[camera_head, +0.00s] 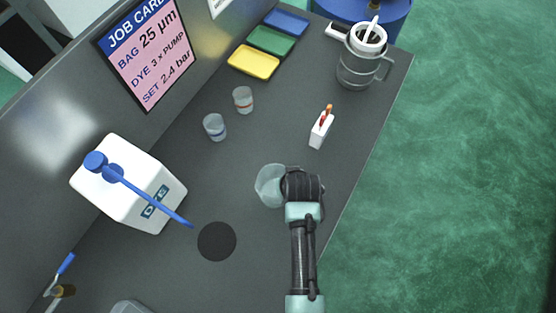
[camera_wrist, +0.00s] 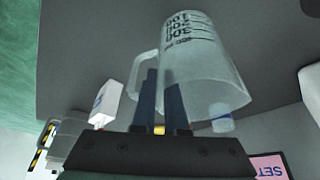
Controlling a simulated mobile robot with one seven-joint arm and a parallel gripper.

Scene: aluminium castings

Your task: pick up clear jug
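The clear jug (camera_head: 268,185) stands on the dark bench, partly hidden by my wrist in the head view. In the wrist view the jug (camera_wrist: 205,75) is close, with dark measuring marks and a handle on its left side. My gripper (camera_wrist: 161,85) has its two dark fingers apart, with a gap between them. The left finger overlaps the handle area and the right finger overlaps the jug's side. I cannot tell whether either finger touches the jug. In the head view the fingers are hidden behind my wrist.
A small white box (camera_head: 321,130) with orange-red tops stands beyond the jug. Two small cups (camera_head: 214,127) stand to the left. A white dye container (camera_head: 130,185) with a blue pump and a black disc (camera_head: 217,241) are nearer. A grey handled vessel (camera_head: 357,68) stands far right.

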